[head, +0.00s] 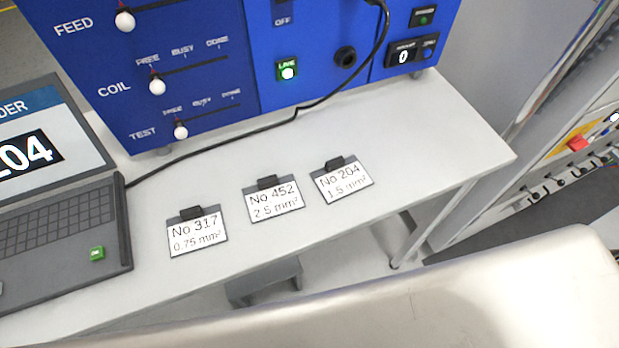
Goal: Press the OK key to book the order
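The green OK key (97,253) sits at the lower right corner of the dark laptop (62,235) on the left of the table. The key's label is small. The laptop screen (40,150) shows a large "204" on a dark field under a heading ending in "DER"; its left part is cut off by the picture edge. Neither of my grippers shows in the head view.
Three order cards, No 317 (197,238), No 452 (273,204) and No 204 (342,184), lie on the grey table (330,235). A blue control panel (215,60) stands behind, with a black cable (250,131) running toward the laptop. Table space right of the cards is clear.

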